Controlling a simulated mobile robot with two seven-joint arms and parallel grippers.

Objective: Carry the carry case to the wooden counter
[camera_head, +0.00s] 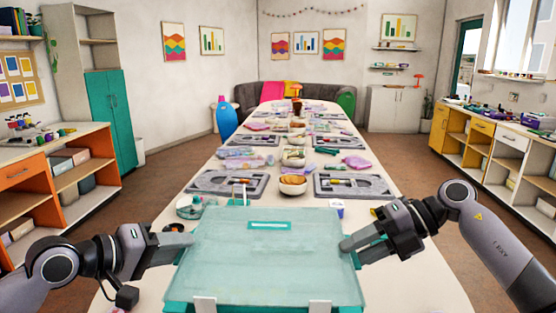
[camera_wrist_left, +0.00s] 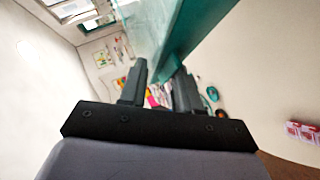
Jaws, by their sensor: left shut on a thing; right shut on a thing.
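The teal, see-through carry case (camera_head: 265,255) is at the bottom centre of the head view, in front of me, level, with two pale latches on its near edge. My left gripper (camera_head: 187,240) is shut on its left side, and my right gripper (camera_head: 348,243) is shut on its right side. In the left wrist view, the case (camera_wrist_left: 197,35) rises between the fingers of my left gripper (camera_wrist_left: 160,88). Wood-topped counters stand along the left wall (camera_head: 75,138) and the right wall (camera_head: 530,138); I cannot tell which is the task's counter.
A long pale table (camera_head: 408,222) runs ahead, with grey bead boards (camera_head: 352,186), a bowl (camera_head: 293,186) and pouches on it. Teal cabinet doors (camera_head: 110,103) are at left. Brown floor (camera_head: 160,165) is open on both sides of the table.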

